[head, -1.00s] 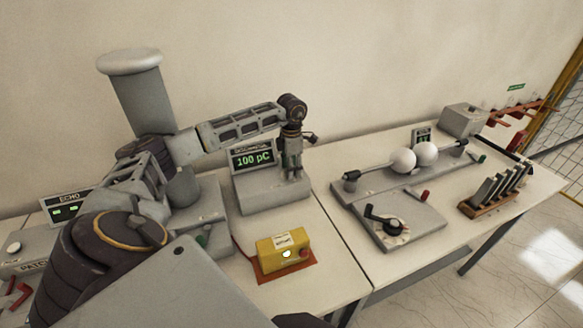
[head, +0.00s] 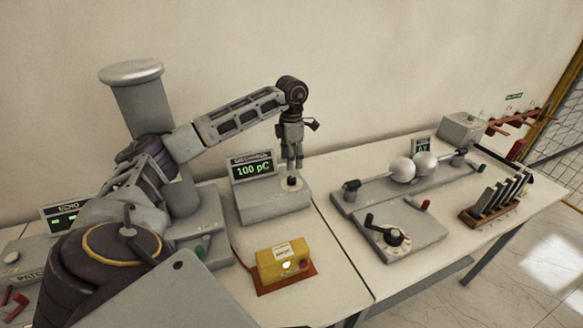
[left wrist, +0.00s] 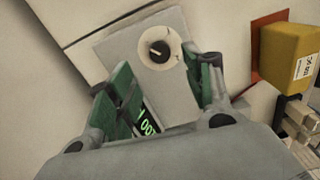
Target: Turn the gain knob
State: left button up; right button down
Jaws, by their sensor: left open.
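The gain knob (head: 292,183) is a small black knob on a pale round dial, on top of the grey unit (head: 262,208) whose green display (head: 253,171) reads 100 pC. In the left wrist view the knob (left wrist: 159,50) shows its pale pointer line, and the display (left wrist: 147,127) is partly covered by the gripper. My left gripper (head: 291,166) points down just above the knob, apart from it. Its green-padded fingers (left wrist: 163,76) are open and empty, one on each side of the knob in the left wrist view. My right gripper is not in view.
A yellow box (head: 284,262) with a lit button sits on a red mat in front of the unit. To the right stand a sphere-gap device (head: 413,168), a crank dial (head: 395,238) and a rack of grey plates (head: 496,200). The wall is close behind.

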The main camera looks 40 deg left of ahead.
pick_arm(q)
jog(key=shift+r, duration=1.75)
